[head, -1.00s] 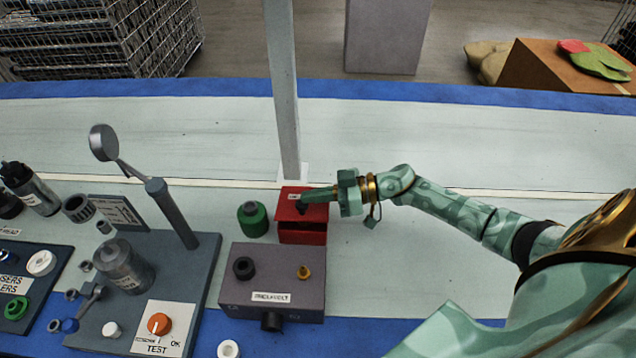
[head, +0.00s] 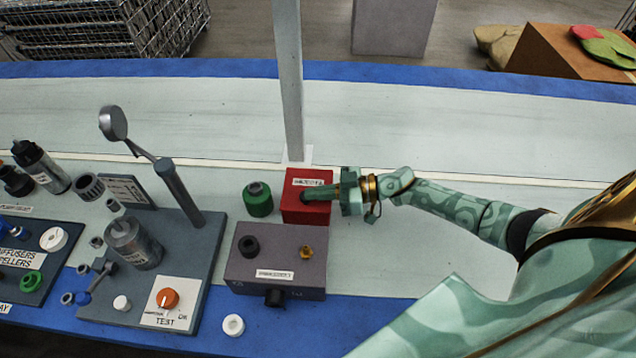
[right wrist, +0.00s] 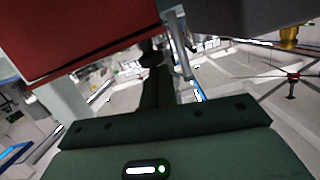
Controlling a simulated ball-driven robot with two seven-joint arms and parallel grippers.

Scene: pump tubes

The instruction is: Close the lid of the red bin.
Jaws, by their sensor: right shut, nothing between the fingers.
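The red bin (head: 306,213) stands on the pale bench behind the grey-purple block. Its lid (head: 303,181), with a white label, now lies over the top and looks flat, with no gap that I can make out. My right gripper (head: 308,197) is shut and empty, with its fingertips at the upper right front of the bin, touching or very near the lid edge. In the right wrist view the red bin (right wrist: 70,35) fills the upper left, beside the shut fingers (right wrist: 152,55). My left gripper is not in view.
A green bottle (head: 258,199) stands close to the bin's left. The grey-purple block (head: 275,255) with knobs is in front. A grey post (head: 289,80) rises just behind the bin. The test stand (head: 190,245) is further left. The bench (head: 480,140) behind and right is clear.

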